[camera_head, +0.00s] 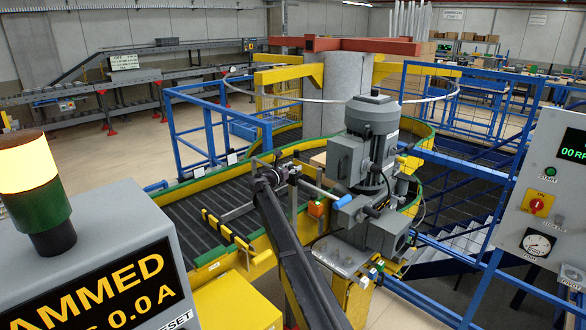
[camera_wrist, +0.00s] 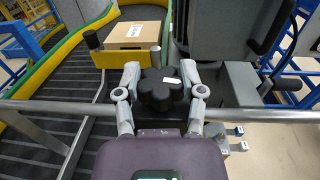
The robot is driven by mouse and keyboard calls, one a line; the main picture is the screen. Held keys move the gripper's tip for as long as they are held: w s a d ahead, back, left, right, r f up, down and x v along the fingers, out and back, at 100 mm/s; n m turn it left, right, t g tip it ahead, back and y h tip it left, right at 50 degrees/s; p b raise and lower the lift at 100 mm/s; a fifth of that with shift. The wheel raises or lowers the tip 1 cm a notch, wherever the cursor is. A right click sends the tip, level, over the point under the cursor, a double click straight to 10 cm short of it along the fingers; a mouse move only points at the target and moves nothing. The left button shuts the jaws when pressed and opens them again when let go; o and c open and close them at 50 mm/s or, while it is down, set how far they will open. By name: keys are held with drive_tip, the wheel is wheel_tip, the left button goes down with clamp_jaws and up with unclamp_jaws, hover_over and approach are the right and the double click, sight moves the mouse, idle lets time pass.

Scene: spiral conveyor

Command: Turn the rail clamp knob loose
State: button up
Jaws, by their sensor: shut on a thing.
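The rail clamp knob (camera_wrist: 160,90) is black and lobed, with a small white mark on its face, in the middle of the wrist view. My gripper (camera_wrist: 162,80) has one finger on each side of it and is shut on it. A grey horizontal rail (camera_wrist: 265,115) runs across the wrist view behind my fingers. In the head view my gripper (camera_head: 284,172) is at the rail by the conveyor's inner edge; the knob is too small and covered there to make out.
A cardboard box (camera_wrist: 136,36) sits on the conveyor beyond the knob. The grey motor unit (camera_head: 372,135) stands close right of my gripper. Blue railings (camera_head: 208,128) surround the conveyor (camera_head: 190,215). A display (camera_head: 100,290) reading "AMMED" is at lower left, a control panel (camera_head: 545,200) at right.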

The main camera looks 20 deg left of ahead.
drive_tip(key=n+y, duration=0.2)
drive_tip(key=y, duration=0.2)
drive_tip(key=n+y, duration=0.3)
drive_tip(key=y, duration=0.1)
drive_tip(key=shift+w+d+t, duration=0.1)
drive_tip(key=shift+d+t, duration=0.1)
drive_tip(key=shift+t, duration=0.1)
drive_tip(key=n+g+y, duration=0.1)
drive_tip(key=n+y, duration=0.2)
drive_tip(key=y, duration=0.1)
drive_tip(key=n+g+y, duration=0.2)
drive_tip(key=n+y, duration=0.1)
drive_tip(key=y, duration=0.1)
drive_tip(key=shift+w+a+g+y, duration=0.1)
drive_tip(key=shift+g+y, duration=0.2)
drive_tip(key=shift+n+g+y, duration=0.3)
drive_tip(key=shift+n+y, duration=0.1)
drive_tip(key=o, duration=1.2)
drive_tip(key=shift+c, duration=0.2)
drive_tip(key=v, duration=1.2)
